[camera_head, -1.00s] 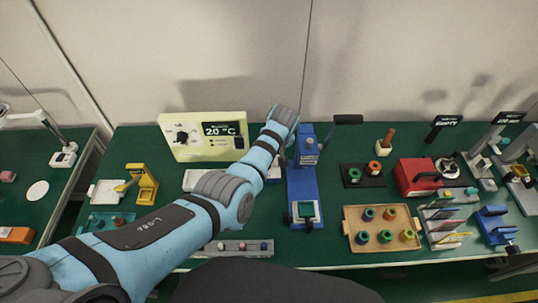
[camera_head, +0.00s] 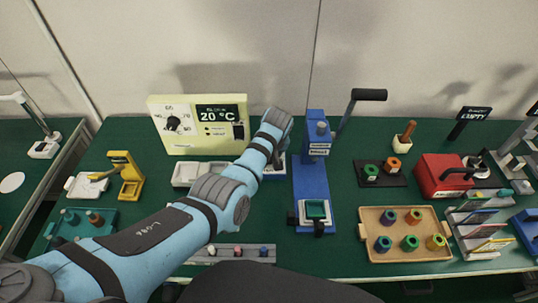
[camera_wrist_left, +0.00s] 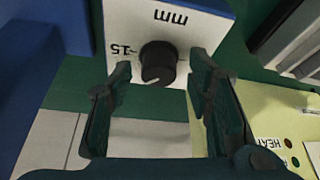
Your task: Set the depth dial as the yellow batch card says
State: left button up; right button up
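The depth dial is a black round knob (camera_wrist_left: 158,62) with a white pointer mark, on a white face (camera_wrist_left: 185,32) marked "mm" and what looks like 15, upside down in the left wrist view. My left gripper (camera_wrist_left: 160,72) is open, one finger on each side of the knob, with visible gaps. In the head view my left arm hides the gripper and most of the dial; a bit of the dial's box shows beside the blue press (camera_head: 312,185). My right gripper is not in view. I cannot make out a yellow batch card.
A cream temperature panel (camera_head: 185,141) reading 20 °C stands left of my arm. A yellow stand (camera_head: 131,178) is at left. A tan tray (camera_head: 405,251) with several coloured spools, a red box (camera_head: 436,172) and a rack (camera_head: 473,223) are at right.

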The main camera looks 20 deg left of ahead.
pick_arm(q)
grip_shut()
jog(key=shift+r+m+p, duration=0.15)
jog(key=shift+m+p, duration=0.55)
jog(key=shift+p, duration=0.25)
jog(key=shift+a+m+h+p, duration=0.1)
jog(key=shift+m+h+p, duration=0.5)
jog(key=shift+m+p, duration=0.5)
jog(key=shift+m+h+p, duration=0.5)
jog(key=shift+m+p, duration=0.05)
jog(key=shift+m, duration=0.65)
jog(key=shift+a+m+h, duration=0.1)
jog(key=shift+m+h, duration=0.5)
jog(key=shift+m, duration=1)
